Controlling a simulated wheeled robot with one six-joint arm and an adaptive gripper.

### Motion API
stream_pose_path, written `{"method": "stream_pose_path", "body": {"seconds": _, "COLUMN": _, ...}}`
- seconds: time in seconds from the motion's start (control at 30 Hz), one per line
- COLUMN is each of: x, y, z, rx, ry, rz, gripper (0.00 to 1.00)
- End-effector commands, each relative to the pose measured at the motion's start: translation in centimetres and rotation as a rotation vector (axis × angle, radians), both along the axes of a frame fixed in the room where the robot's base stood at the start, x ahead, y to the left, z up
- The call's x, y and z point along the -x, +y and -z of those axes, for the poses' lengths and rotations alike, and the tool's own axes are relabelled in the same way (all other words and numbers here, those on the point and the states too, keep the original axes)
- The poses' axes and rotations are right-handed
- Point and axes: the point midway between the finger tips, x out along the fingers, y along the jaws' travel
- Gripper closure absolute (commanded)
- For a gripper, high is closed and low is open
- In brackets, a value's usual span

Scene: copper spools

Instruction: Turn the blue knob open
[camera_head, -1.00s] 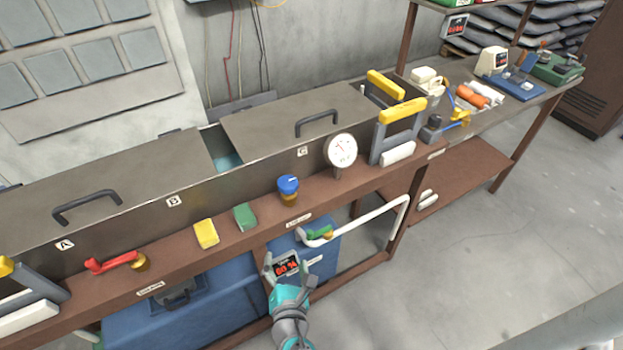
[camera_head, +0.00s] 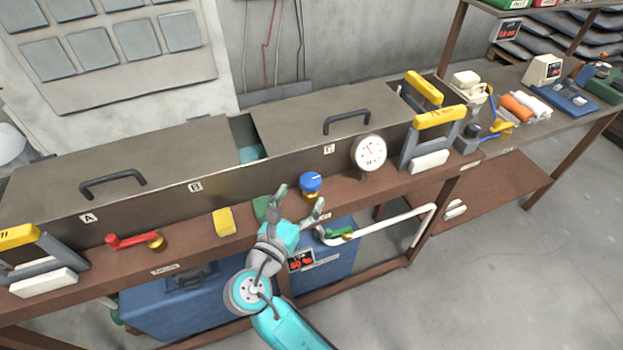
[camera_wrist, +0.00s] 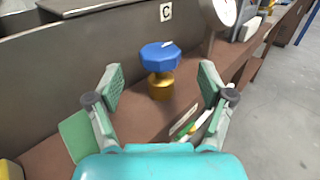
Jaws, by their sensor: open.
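The blue knob (camera_head: 311,182) sits on a short brass stem at the front shelf of the dark metal tank, near the label C. In the wrist view the blue knob (camera_wrist: 160,56) is faceted with a white mark on top, and its brass stem (camera_wrist: 160,86) stands upright on the brown ledge. My gripper (camera_head: 299,199) is open in front of the knob, with its fingers spread. In the wrist view my gripper (camera_wrist: 158,82) has one finger on each side of the knob, nearer to the camera and apart from it. Nothing is between the fingertips except the view of the knob.
A round white gauge (camera_head: 369,152) stands right of the knob. A green block (camera_head: 262,207) and a yellow block (camera_head: 224,222) lie to its left, then a red lever (camera_head: 132,241). The tank wall (camera_wrist: 90,50) rises close behind. A white pipe (camera_head: 400,221) runs below the ledge.

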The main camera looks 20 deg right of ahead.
Motion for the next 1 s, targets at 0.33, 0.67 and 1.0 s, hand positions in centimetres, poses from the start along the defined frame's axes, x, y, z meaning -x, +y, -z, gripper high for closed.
{"method": "stream_pose_path", "body": {"seconds": 0.33, "x": -3.7, "y": -3.7, "z": 0.0, "rx": -0.001, "ry": 0.001, "rz": 0.001, "gripper": 0.20}}
{"method": "stream_pose_path", "body": {"seconds": 0.67, "x": -4.3, "y": -4.4, "z": 0.1, "rx": -0.001, "ry": 0.001, "rz": -0.001, "gripper": 0.20}}
{"method": "stream_pose_path", "body": {"seconds": 1.0, "x": -4.3, "y": -4.3, "z": 0.0, "rx": -0.001, "ry": 0.001, "rz": -0.001, "gripper": 0.75}}
